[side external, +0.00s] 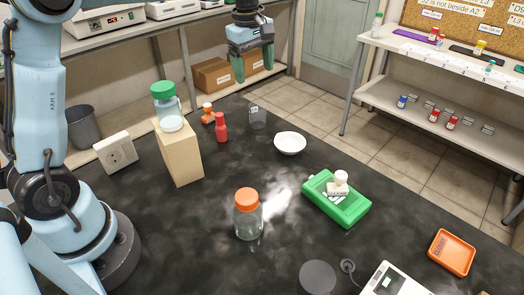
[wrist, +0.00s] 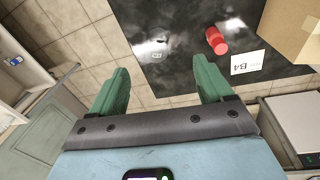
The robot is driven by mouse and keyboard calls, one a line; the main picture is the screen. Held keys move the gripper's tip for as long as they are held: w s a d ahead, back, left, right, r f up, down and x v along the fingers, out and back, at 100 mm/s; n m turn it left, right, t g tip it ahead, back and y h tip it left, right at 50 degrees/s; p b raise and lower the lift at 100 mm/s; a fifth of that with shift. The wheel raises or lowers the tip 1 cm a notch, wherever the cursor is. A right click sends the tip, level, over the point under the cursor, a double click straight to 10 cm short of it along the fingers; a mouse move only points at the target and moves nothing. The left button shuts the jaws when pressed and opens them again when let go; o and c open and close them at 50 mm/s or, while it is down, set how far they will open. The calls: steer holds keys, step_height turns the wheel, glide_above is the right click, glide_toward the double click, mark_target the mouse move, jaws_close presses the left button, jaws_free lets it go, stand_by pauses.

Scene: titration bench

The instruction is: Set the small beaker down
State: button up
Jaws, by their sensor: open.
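The small beaker (side external: 257,118) is clear glass with a small label. It stands on the black bench top near the far edge, and it shows faintly in the wrist view (wrist: 157,46) beyond the fingertips. My gripper (side external: 253,64) is above and behind the beaker, apart from it. Its two green fingers are spread with nothing between them, as the wrist view also shows (wrist: 163,75).
A red bottle (side external: 221,128) and a white bowl (side external: 290,143) stand near the beaker. A wooden block (side external: 178,155) carries a green-capped jar (side external: 165,100). An orange-capped jar (side external: 248,218) and a green case (side external: 336,205) stand nearer the camera.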

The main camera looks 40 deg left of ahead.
steer(key=s+d+f+m+t, duration=0.2)
steer(key=s+d+m+t, duration=0.1)
steer(key=s+m, duration=0.5)
steer(key=s+d+f+m+t, duration=0.2)
steer(key=s+d+m, duration=0.1)
steer(key=s+m, duration=0.5)
steer(key=shift+s+d+t, duration=0.25)
steer(key=shift+s+t, duration=0.15)
steer(key=shift+s, duration=0.85)
steer(key=shift+r, duration=0.1)
